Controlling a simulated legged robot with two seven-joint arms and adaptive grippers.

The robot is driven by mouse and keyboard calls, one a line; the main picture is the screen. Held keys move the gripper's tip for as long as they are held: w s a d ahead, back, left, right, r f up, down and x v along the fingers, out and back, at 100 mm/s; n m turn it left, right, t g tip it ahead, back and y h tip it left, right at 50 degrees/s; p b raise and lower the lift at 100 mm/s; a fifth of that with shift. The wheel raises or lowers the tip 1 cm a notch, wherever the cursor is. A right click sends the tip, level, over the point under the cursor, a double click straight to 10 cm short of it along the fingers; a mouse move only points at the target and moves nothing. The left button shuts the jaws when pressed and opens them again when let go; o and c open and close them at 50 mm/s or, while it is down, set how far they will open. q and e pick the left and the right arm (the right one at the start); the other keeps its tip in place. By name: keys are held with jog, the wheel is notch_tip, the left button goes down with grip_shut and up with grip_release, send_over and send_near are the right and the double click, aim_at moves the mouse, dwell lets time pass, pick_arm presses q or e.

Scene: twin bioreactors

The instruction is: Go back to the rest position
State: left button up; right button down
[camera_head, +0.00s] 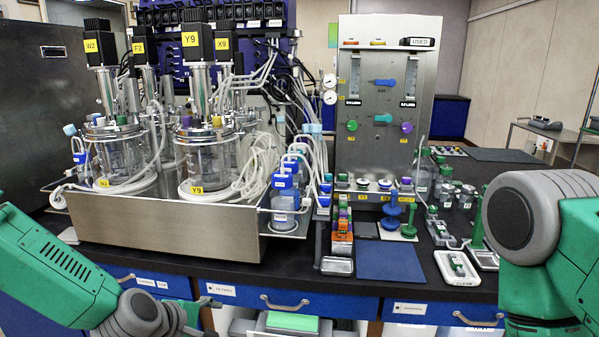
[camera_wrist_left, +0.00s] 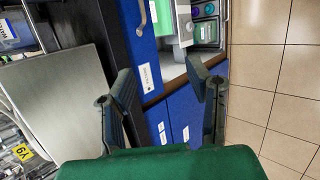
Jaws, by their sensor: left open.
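My left arm comes in from the lower left of the head view, with the left gripper (camera_head: 195,318) low in front of the blue drawers and partly cut off by the bottom edge. In the left wrist view the left gripper (camera_wrist_left: 168,90) is open, its two dark fingers apart with nothing between them. Blue drawer fronts show behind the fingers. My right arm shows at the right edge of the head view; its gripper is out of view.
The black bench carries a steel tray (camera_head: 160,232) with glass vessels, a steel control panel (camera_head: 388,100), a blue mat (camera_head: 391,261) and a white tray (camera_head: 457,270). Drawer handles (camera_head: 285,304) stick out from the bench front. Open tiled floor (camera_wrist_left: 275,90) shows in the wrist view.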

pick_arm(q)
jog(key=s+a+f+m+g+y+b, duration=0.15)
jog(key=s+f+m+g, duration=0.4)
jog(key=s+f, duration=0.95)
jog(key=s+a+f+m+y+b, duration=0.1)
jog(key=s+a+m, duration=0.1)
jog(key=s, duration=0.4)
jog(key=s+a+f+m+g, duration=0.1)
jog(key=s+a+f+m, duration=0.1)
jog(key=s+m, duration=0.3)
jog(key=s+a+f+m+g+y+b, duration=0.1)
jog(key=s+a+m, duration=0.3)
jog(key=s, duration=0.3)
jog(key=shift+s+f+y+b, duration=0.3)
jog(key=shift+f+y, duration=0.05)
jog(key=shift+f, duration=0.05)
jog(key=shift+a, duration=0.1)
